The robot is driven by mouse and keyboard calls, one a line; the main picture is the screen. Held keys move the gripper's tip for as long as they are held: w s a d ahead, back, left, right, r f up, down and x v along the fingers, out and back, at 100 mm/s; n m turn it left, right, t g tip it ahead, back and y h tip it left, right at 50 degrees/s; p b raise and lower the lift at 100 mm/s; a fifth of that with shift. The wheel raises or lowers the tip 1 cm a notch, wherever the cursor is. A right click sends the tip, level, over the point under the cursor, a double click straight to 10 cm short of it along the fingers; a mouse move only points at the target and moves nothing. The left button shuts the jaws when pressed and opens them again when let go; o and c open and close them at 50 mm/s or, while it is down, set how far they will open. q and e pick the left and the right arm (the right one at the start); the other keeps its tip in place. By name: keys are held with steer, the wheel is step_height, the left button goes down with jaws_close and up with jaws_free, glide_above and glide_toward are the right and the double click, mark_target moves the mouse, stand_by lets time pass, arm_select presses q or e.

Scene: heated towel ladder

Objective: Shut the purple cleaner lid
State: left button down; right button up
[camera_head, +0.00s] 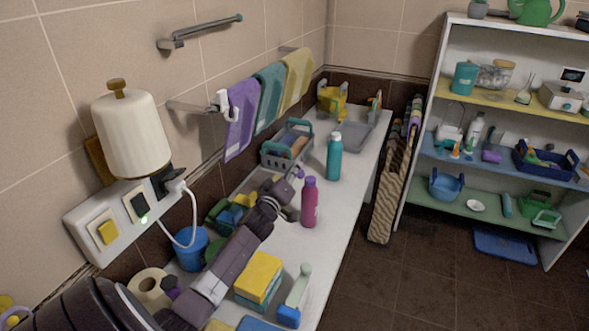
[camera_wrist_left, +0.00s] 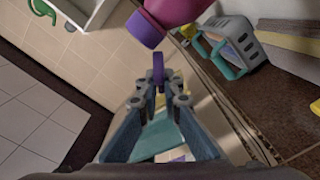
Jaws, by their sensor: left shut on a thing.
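The magenta cleaner bottle (camera_head: 309,205) with a purple cap stands upright on the white counter. In the left wrist view the bottle (camera_wrist_left: 182,10) is at the top, its purple cap (camera_wrist_left: 145,30) pointing down. My left gripper (camera_head: 291,176) is at cap height, just left of the bottle in the head view. In the left wrist view the gripper (camera_wrist_left: 159,100) is shut on a thin purple piece (camera_wrist_left: 158,72), seen edge-on just below the cap. Whether this piece joins the cap cannot be told. My right gripper is not in view.
A teal bottle (camera_head: 334,158) stands behind the magenta one. A grey caddy (camera_head: 288,147) is near the wall. Towels (camera_head: 241,118) hang on the wall.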

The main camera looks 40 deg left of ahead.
arm_select(q)
steer(key=m, duration=0.1)
steer(key=d+r+m+p, duration=0.1)
steer(key=m, duration=0.1)
steer(key=shift+w, duration=0.15)
steer(key=shift+w+d+r+m, duration=0.1)
steer(key=shift+d+m, duration=0.05)
steer(key=shift+m, duration=0.65)
steer(key=shift+d+r+m, duration=0.1)
steer(key=shift+d+m, duration=0.05)
steer(key=shift+m, duration=0.65)
steer(key=c, duration=2.1)
jaws_free()
steer(key=v, duration=1.2)
